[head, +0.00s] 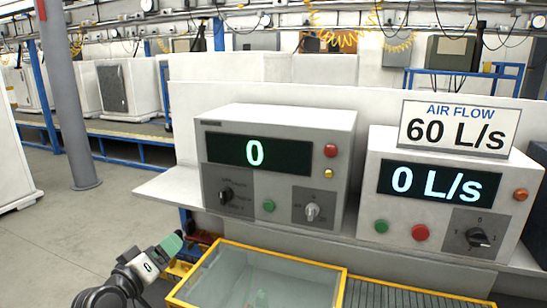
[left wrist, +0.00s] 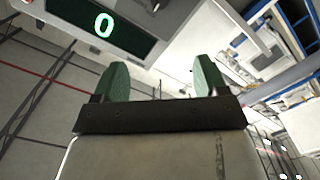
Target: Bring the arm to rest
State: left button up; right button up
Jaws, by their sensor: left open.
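My left gripper (head: 171,245) shows at the lower left of the head view, with green fingers, in front of and below the shelf edge. In the left wrist view my left gripper (left wrist: 160,78) has its two green fingers spread apart with nothing between them. The fingers touch nothing that I can see. My right gripper is in neither view.
A grey control box (head: 275,117) reading 0 and another box (head: 373,190) reading 0 L/s stand on a white shelf (head: 165,187). An AIR FLOW 60 L/s sign (head: 457,118) tops the second. A yellow-rimmed bin (head: 285,256) lies below. Floor (head: 75,230) at left is clear.

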pick_arm(q)
jog(key=s+d+f+m+g+y, duration=0.35)
jog(key=s+f+g, duration=0.35)
jog(key=s+f, duration=0.95)
jog(key=s+f+m+g+y, duration=0.1)
jog(key=s+f+g, duration=0.2)
jog(key=s, duration=0.6)
jog(key=s+f+m+g+y, duration=0.2)
jog(key=s+f+g, duration=0.2)
jog(key=s, duration=0.5)
notch_tip(320, 180, down, 26)
jog(key=f+b, duration=0.1)
jog(key=b, duration=0.1)
jog(key=s+a+f+g+b, duration=0.2)
jog(key=s+a+f, duration=0.1)
jog(key=s+f, duration=1.3)
notch_tip(320, 180, down, 2)
jog(key=shift+s+a+f, duration=0.15)
jog(key=shift+s+f, duration=0.1)
jog(key=shift+s, duration=0.15)
